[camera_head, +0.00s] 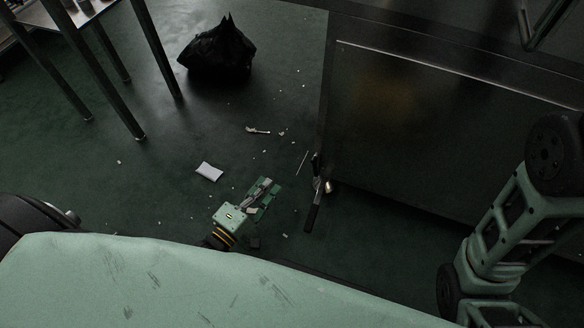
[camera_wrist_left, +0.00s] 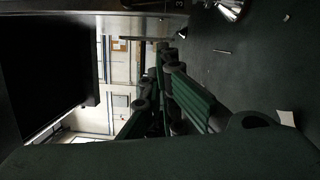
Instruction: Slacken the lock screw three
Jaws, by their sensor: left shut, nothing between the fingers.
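My left gripper (camera_head: 268,188) is low near the floor in the head view, left of a large dark metal cabinet. Its green fingers are shut and empty; they also show in the left wrist view (camera_wrist_left: 166,84). A lever with a dark grip (camera_head: 312,215) is by the cabinet's lower left corner, a short way right of the gripper and apart from it. A shiny metal piece (camera_head: 327,186) sits beside the lever. I cannot make out which part is lock screw three. My right gripper is not in view.
The dark cabinet (camera_head: 430,125) fills the right side. A black bag (camera_head: 218,50) stands at the back. A metal table's leg (camera_head: 157,50) stands at the left. A white sheet (camera_head: 209,171) and small scraps lie on the otherwise open green floor.

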